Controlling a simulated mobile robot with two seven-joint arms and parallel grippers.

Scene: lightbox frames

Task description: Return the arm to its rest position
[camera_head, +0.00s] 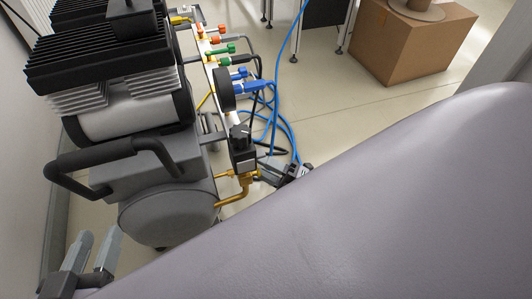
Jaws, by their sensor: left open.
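My left gripper (97,236) shows at the lower left corner, its two grey fingers pointing up and apart with a gap between them. It is open and holds nothing. It is in front of and left of a grey machine (165,212), apart from it in the picture.
The machine has a black finned top (95,55), a black handle (100,150) and a row of coloured valves (222,50). Blue hose (270,125) lies coiled beside it. A cardboard box (415,45) stands on pale floor (345,110), which is clear between.

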